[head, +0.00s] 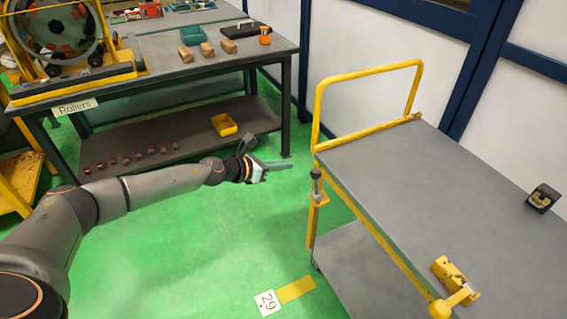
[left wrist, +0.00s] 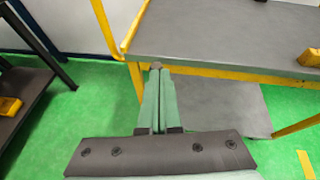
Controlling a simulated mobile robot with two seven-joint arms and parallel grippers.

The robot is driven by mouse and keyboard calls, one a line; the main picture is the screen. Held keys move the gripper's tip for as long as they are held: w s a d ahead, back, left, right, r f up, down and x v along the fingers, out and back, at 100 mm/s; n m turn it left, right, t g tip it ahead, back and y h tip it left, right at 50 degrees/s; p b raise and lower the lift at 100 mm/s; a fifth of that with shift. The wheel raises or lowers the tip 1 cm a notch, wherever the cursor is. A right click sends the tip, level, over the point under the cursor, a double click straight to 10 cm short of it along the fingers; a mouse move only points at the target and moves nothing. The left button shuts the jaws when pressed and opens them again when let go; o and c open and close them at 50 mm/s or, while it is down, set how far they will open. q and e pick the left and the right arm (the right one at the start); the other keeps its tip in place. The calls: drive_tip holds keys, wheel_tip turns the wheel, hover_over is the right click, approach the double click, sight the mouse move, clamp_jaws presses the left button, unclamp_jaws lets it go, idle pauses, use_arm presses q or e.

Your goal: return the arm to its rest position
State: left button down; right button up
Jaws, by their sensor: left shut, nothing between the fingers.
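My left gripper (head: 277,164) reaches in from the left in the head view, with the arm stretched out over the green floor. It is between the dark workbench and the yellow-railed trolley, apart from both. In the left wrist view its two greenish fingers (left wrist: 158,72) lie together, shut and empty, with the trolley beyond them. My right gripper is not in either view.
The trolley (head: 440,170) has a yellow handle frame and a yellow part (head: 452,275) on its top. The workbench (head: 160,55) holds a large ring stand, wooden blocks and a green bin. A yellow bin (head: 224,125) sits on its lower shelf.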

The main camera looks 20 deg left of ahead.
use_arm(q)
drive_tip(key=s+d+f+n+t, duration=0.1)
drive_tip(key=s+d+f+n, duration=0.3)
drive_tip(key=s+d+n, duration=0.4)
drive_tip(key=s+d+f+n, duration=0.55)
drive_tip(key=d+n, duration=0.25)
drive_tip(key=n, duration=0.3)
drive_tip(key=s+a+f+n+g+y, duration=0.1)
drive_tip(key=s+f+n, duration=0.3)
drive_tip(key=s+n, duration=0.6)
drive_tip(key=s+a+f+n+g+y, duration=0.2)
drive_tip(key=s+a+f+n+y, duration=0.1)
drive_tip(key=s+n, duration=0.6)
drive_tip(key=shift+s+a+f+n+p, duration=0.35)
drive_tip(key=shift+a+f+n, duration=0.15)
drive_tip(key=shift+a+f, duration=0.1)
